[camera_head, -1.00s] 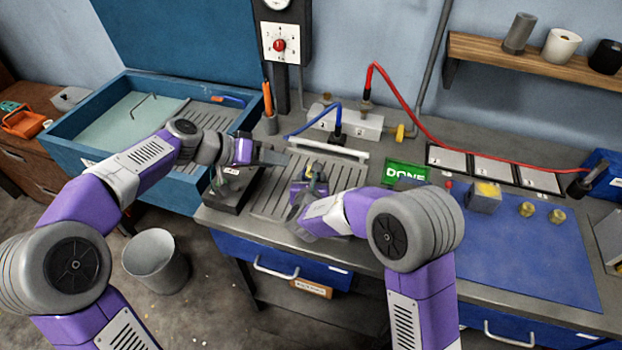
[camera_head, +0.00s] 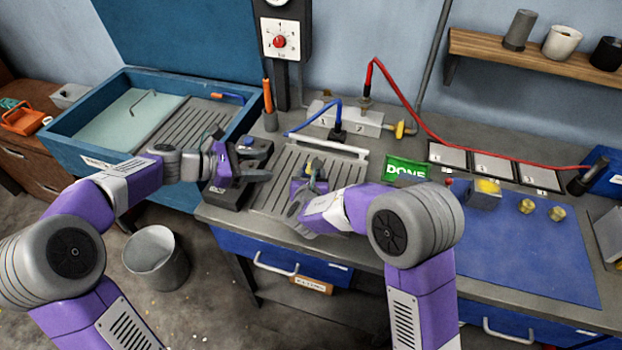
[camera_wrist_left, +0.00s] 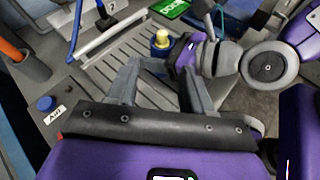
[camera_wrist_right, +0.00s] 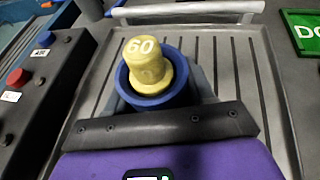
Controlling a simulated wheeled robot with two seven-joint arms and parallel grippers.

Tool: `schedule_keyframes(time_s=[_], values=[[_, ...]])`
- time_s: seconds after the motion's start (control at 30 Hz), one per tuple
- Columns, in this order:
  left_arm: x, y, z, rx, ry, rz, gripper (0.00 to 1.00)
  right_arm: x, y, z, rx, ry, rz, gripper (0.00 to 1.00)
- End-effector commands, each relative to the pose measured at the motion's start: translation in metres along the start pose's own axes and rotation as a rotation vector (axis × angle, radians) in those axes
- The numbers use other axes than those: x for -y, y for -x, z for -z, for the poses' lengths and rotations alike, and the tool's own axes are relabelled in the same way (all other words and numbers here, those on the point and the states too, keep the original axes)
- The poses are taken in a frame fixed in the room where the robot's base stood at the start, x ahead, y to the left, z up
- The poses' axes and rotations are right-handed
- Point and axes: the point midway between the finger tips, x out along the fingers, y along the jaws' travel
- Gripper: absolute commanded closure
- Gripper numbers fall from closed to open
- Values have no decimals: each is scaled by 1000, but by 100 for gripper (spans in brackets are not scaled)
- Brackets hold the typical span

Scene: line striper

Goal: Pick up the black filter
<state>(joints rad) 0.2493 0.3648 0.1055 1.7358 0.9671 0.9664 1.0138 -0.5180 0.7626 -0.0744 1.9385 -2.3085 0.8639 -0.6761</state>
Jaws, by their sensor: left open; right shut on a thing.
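A black cylinder (camera_head: 605,55), which looks like the black filter, stands at the right end of the wall shelf in the head view, far from both grippers. My left gripper (camera_head: 252,168) is open and empty over the black control box (camera_head: 228,190), left of the ribbed tray. Its spread fingers show in the left wrist view (camera_wrist_left: 160,85). My right gripper (camera_head: 303,197) is shut on a blue cup (camera_wrist_right: 158,95) over the ribbed tray. A yellow piece marked 60 (camera_wrist_right: 145,55) sits in that cup. The black cylinder shows in neither wrist view.
A grey cylinder (camera_head: 519,30) and a white one (camera_head: 561,42) stand left of the black one on the wooden shelf (camera_head: 500,65). A red hose (camera_head: 420,112) crosses below it. A blue mat (camera_head: 530,250) with brass parts lies at the right, mostly bare.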

Motion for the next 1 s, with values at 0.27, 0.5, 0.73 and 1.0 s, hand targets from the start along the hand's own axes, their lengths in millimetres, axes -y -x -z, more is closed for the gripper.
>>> schedule_keyframes(time_s=[0.27, 0.5, 0.73, 1.0], values=[[0, -8, 3, 18, 175, -2, 49, 0, 0, -1, 2, 0, 0, 92], [0, -50, 2, 18, 176, -2, 49, 0, 0, -1, 2, 0, 0, 92], [0, -69, 0, 17, 173, -5, 49, 0, 0, -1, 2, -1, 0, 92], [4, -106, -6, 17, 174, -3, 49, 0, 0, -1, 2, 0, 0, 92]])
